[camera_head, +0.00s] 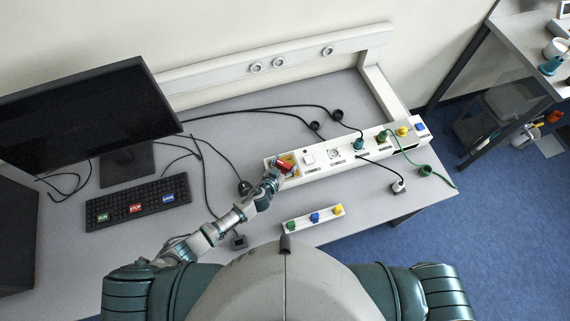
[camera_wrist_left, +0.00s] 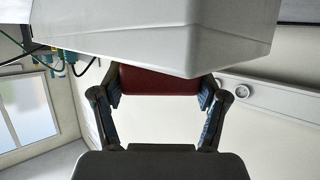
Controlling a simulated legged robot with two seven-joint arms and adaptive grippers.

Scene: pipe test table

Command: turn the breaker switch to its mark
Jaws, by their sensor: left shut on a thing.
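The breaker switch (camera_head: 285,167) is a red handle on a yellow plate (camera_head: 291,158) at the left end of the white panel (camera_head: 320,172) in the head view. My left gripper (camera_head: 273,178) reaches it from the front left. In the left wrist view the dark red handle (camera_wrist_left: 158,82) lies between the two fingers of my left gripper (camera_wrist_left: 160,100), which is shut on it. The white panel housing (camera_wrist_left: 155,35) fills the upper part there. The fingers hide part of the switch, and its mark cannot be made out. My right gripper is not in view.
A small block with green, blue and yellow buttons (camera_head: 314,217) lies in front of the panel. A monitor (camera_head: 85,108) and keyboard (camera_head: 138,202) stand at the left. Black cables (camera_head: 205,160) cross the table behind. A green cable (camera_head: 432,171) hangs at the panel's right.

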